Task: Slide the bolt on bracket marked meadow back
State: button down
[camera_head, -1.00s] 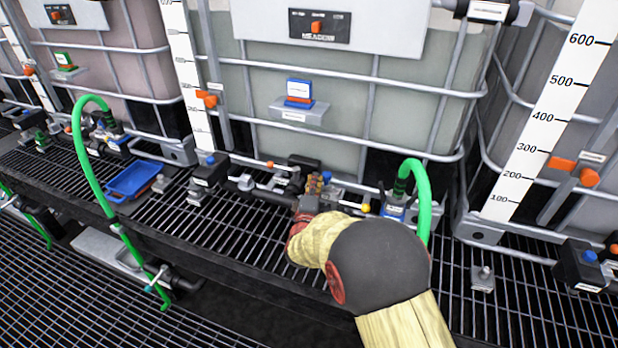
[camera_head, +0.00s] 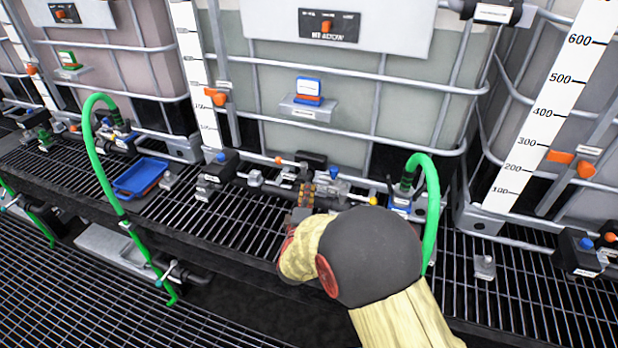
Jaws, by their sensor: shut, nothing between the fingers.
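The tank panel marked MEADOW (camera_head: 328,22) is at the top middle; its lettering is partly blurred. Below that tank, a thin light bolt rod with an orange knob (camera_head: 278,160) runs left from a black block (camera_head: 312,158). I cannot read a meadow mark on this bracket. My gripper (camera_head: 306,192) is near the dark pipe, a little below and in front of the block, with clear space between it and the orange knob. Its fingers look shut and empty. My wrist and forearm hide part of the grating and pipe to its right.
A dark pipe (camera_head: 262,190) with valves runs along the grating behind my gripper. A yellow ball (camera_head: 373,200) and a green hose (camera_head: 423,165) are at the right. A blue tray (camera_head: 142,174) lies at the left. The front grating (camera_head: 225,225) is mostly clear.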

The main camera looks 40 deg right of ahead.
jog(key=v, duration=0.3)
jog(key=shift+s+p, duration=0.25)
jog(key=shift+p, duration=0.1)
dwell(0.3)
